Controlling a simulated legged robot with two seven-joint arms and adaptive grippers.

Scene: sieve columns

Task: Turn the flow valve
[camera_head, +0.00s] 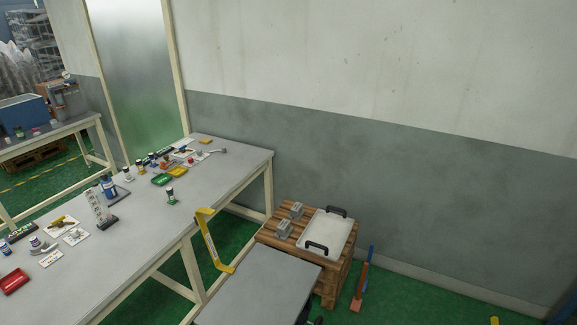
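I cannot pick out the flow valve for certain; the fittings on the long grey workbench (150,225) are too small to tell. At the bench's far end, small parts with red and orange pieces lie on a white sheet (198,157), with a grey curved piece (219,151) beside them. A grey perforated upright block (97,208) stands farther left on the bench. Neither of my grippers shows in the head view.
A wooden crate stack (328,286) by the wall holds a white tray (325,235) with black handles and grey blocks (284,229). A grey flat top (255,290) is at bottom centre.

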